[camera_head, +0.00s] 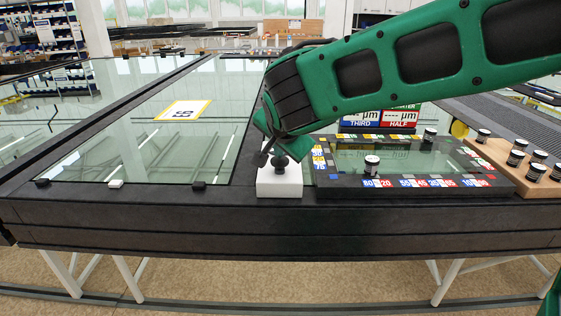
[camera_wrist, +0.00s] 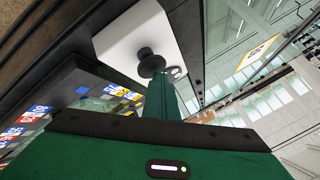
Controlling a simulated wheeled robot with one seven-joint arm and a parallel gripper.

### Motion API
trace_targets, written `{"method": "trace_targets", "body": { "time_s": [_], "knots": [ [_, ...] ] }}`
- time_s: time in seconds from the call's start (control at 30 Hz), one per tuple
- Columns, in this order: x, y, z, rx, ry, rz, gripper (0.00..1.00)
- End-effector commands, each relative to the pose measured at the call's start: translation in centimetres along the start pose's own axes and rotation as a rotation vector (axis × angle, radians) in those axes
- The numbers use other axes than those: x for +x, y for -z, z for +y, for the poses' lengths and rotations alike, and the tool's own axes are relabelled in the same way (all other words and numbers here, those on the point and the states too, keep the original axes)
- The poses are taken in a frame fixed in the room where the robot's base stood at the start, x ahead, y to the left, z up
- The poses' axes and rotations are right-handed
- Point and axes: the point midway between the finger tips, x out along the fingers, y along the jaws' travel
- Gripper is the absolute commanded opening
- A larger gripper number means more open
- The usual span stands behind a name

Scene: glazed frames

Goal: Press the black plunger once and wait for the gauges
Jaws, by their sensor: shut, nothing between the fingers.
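The black plunger (camera_head: 281,164) has a round knob and stands upright on a white box (camera_head: 279,183) at the table's front edge. In the wrist view the plunger (camera_wrist: 150,63) rises from the white box (camera_wrist: 131,38). My gripper (camera_head: 266,150) is shut and empty, its tip right by the knob; I cannot tell whether they touch. In the wrist view its green finger (camera_wrist: 162,98) ends at the knob. A sign (camera_head: 385,118) behind my arm shows dashes with "µm" above "THIRD" and "HALF"; the rest is hidden.
A black-framed glass board (camera_head: 415,187) with coloured number tiles lies right of the box, with a small black-and-white cylinder (camera_head: 372,166) on it. Several more stand on a wooden tray (camera_head: 497,158). A glass pane (camera_head: 150,135) with a "63" card (camera_head: 183,110) lies left.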

Motion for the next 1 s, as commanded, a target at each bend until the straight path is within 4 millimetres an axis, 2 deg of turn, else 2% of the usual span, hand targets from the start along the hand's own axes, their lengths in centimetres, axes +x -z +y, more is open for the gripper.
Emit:
{"method": "trace_targets", "body": {
  "time_s": [1.0],
  "knots": [
    [-2.3,1.8,-1.7,0.002,0.001,0.000,0.00]
  ]
}}
